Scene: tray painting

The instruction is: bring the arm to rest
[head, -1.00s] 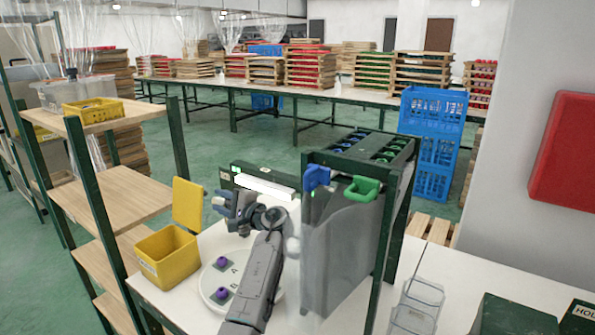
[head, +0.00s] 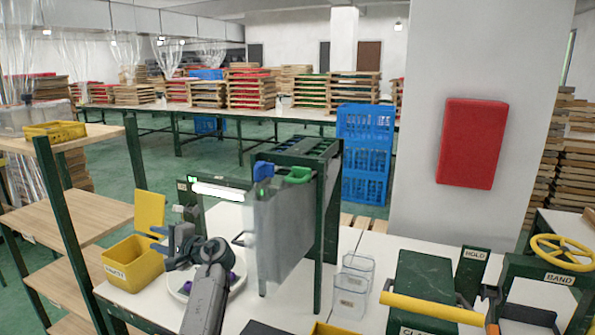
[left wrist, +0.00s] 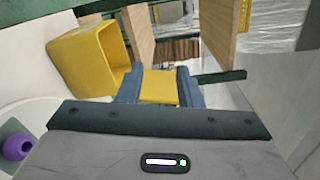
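My left arm reaches in from the bottom of the head view. Its gripper (head: 172,248) is over the white table, just right of the yellow bin (head: 133,268). In the left wrist view the two blue-grey fingers (left wrist: 160,88) stand apart, and a yellow panel shows between them. One purple piece (left wrist: 18,147) shows at the left edge of the wrist view. I cannot make out my right gripper.
A grey panel (head: 280,240) in a green rack stands right of the arm. Wooden shelves (head: 75,220) stand to the left. Clear containers (head: 353,285) and a station with a yellow bar (head: 432,308) are farther right.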

